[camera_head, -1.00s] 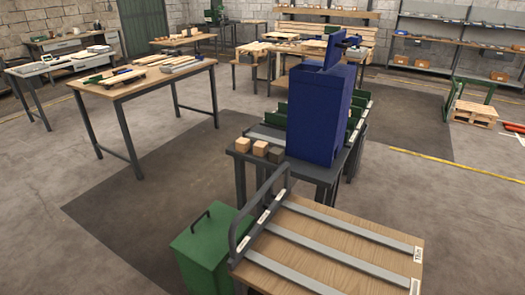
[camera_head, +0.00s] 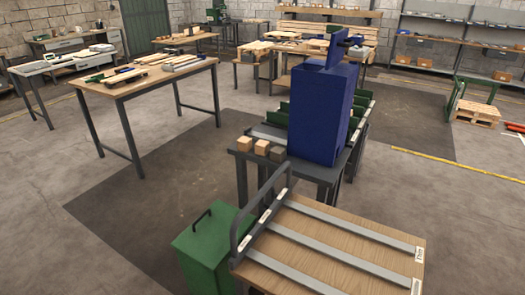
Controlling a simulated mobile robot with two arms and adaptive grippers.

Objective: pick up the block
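Three small blocks stand in a row on the near left edge of a dark machine table (camera_head: 233,152). The left block (camera_head: 245,143) and the middle block (camera_head: 262,147) are light wood. The right block (camera_head: 277,153) is darker, grey-brown. I cannot tell which one the task means. Neither of my grippers is in view.
A tall blue machine (camera_head: 320,112) stands right behind the blocks. In front is a wooden-topped table (camera_head: 335,245) with grey strips, labels and a dark bent rail (camera_head: 262,205). A green bin (camera_head: 208,250) stands left of it. A workbench (camera_head: 122,90) is at left; floor between is clear.

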